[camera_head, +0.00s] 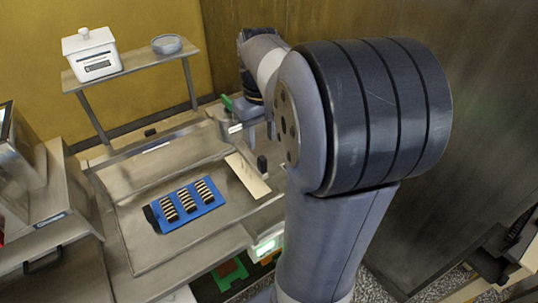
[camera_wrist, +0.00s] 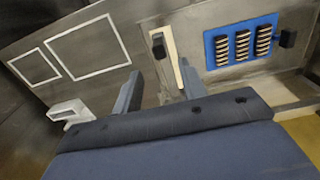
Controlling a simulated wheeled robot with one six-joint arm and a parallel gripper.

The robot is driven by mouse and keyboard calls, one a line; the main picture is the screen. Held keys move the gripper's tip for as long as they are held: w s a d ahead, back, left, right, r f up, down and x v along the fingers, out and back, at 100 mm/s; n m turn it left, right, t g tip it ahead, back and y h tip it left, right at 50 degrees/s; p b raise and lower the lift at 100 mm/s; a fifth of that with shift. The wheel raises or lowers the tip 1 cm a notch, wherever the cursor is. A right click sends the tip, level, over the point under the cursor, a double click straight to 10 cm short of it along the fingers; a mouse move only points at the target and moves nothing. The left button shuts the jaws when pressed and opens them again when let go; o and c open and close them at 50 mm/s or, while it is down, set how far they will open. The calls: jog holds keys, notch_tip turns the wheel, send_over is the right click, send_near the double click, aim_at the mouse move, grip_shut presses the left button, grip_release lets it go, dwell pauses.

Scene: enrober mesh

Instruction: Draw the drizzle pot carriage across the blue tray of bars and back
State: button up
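The blue tray (camera_head: 208,207) lies flat on the steel worktop, with rows of dark and pale striped bars (camera_head: 187,200) on it. The tray also shows at the upper right of the wrist view (camera_wrist: 232,68).
A pale strip (camera_head: 247,176) lies right of the tray, with a black knob (camera_wrist: 158,45) by it. A dark block (camera_head: 150,216) sits at the tray's left end.

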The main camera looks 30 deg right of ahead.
aim_at(262, 158)
notch_tip(262, 158, down, 9)
jog(key=shift+r, duration=0.1)
jog(key=shift+c, duration=0.4)
grip_shut()
dwell(0.4)
